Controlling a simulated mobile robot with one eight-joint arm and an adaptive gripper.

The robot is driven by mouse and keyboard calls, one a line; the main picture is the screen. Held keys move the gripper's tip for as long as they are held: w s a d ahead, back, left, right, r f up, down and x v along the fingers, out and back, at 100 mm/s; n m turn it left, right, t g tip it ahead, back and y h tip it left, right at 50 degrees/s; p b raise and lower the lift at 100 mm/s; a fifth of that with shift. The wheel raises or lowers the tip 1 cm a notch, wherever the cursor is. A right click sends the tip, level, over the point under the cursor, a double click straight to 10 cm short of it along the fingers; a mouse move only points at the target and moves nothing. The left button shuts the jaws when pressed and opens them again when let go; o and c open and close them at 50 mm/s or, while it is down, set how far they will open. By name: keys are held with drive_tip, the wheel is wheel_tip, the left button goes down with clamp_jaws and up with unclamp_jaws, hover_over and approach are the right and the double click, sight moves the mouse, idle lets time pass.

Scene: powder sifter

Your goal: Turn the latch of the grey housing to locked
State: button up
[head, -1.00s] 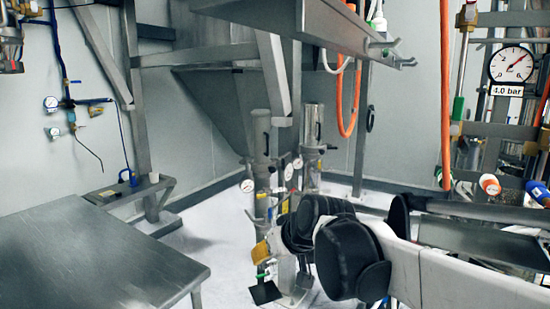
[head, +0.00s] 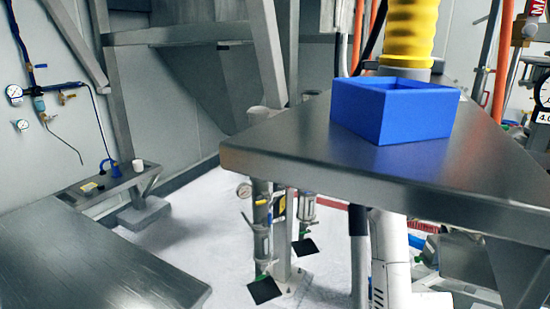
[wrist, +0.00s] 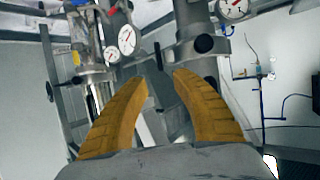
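My gripper (wrist: 160,75) shows in the wrist view with its two yellow ribbed fingers apart and nothing between them. Just beyond the fingertips stands an upright grey cylindrical housing (wrist: 188,20) with a collar and a round black knob (wrist: 204,44). A dark upright part (wrist: 158,56) shows beside it. I cannot tell which part is the latch or how it is turned. In the head view a grey cylinder unit (head: 262,215) stands on the floor, partly hidden by the steel table. My gripper does not show clearly in the head view.
The steel table (head: 290,158) carries a blue open box (head: 410,118) and a yellow ribbed hose (head: 408,35) behind it. A low steel bench (head: 85,260) is at left. Pressure gauges (wrist: 127,40) sit close left of the housing. Floor left of the stands is clear.

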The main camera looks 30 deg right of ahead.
drive_tip(key=b+x, duration=0.1)
drive_tip(key=x, duration=0.8)
drive_tip(key=shift+w+f, duration=0.2)
drive_tip(key=shift+w, duration=0.15)
clamp_jaws()
